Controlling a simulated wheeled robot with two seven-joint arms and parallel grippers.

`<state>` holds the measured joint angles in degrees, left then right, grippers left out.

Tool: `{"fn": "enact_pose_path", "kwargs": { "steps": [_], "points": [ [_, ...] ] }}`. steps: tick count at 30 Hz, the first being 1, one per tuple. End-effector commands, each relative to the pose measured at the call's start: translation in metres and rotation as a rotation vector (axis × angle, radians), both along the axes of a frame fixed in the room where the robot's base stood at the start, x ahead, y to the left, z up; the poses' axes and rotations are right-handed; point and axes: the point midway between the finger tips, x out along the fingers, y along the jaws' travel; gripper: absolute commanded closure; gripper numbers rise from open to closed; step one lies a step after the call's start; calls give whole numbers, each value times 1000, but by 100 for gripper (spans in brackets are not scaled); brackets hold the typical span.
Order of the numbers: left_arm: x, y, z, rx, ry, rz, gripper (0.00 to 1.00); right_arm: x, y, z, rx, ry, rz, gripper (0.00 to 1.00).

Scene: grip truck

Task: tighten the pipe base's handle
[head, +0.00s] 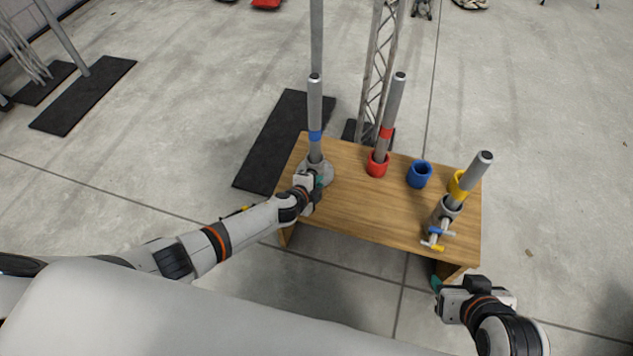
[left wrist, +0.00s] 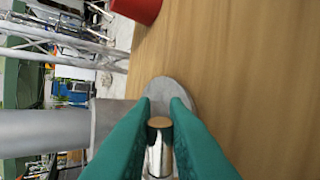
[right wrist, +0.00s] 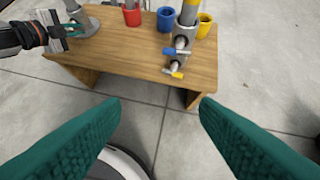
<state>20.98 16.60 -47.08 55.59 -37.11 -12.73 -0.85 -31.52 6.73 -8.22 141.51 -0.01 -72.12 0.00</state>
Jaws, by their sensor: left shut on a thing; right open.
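A grey pipe base (head: 325,166) stands at the left end of the wooden table, with an upright grey pipe (head: 315,105) with a blue band in it. My left gripper (head: 319,182) is at the base's near side. In the left wrist view its teal fingers are shut on a short shiny metal handle (left wrist: 160,150) with a tan end, in front of the grey base (left wrist: 168,90). The fingers hide much of the handle, so how tight it sits cannot be told. My right gripper (head: 437,285) is open and empty off the table's near right corner.
The wooden table (head: 360,210) bears a red cup (head: 377,164) with a red-banded pipe, an empty blue cup (head: 419,174), a yellow cup (head: 456,184), and a grey clamp (head: 444,212) holding a tilted pipe, with blue and yellow handles. The table's middle is clear.

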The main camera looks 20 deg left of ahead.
Motion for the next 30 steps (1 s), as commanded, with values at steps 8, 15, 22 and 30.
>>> {"fn": "enact_pose_path", "kwargs": {
  "steps": [8,15,22,30],
  "points": [
    [-1,-1,-1,-2,2,-2,85,0,0,0,0,0,0,44],
    [-1,0,-1,-1,1,-1,79,0,0,0,0,-1,0,44],
    [-4,1,3,-1,1,-1,79,-7,-3,-1,-10,44,-4,44],
    [-24,6,17,-1,2,-1,79,-57,-18,-11,-64,308,-25,44]
  ]
}}
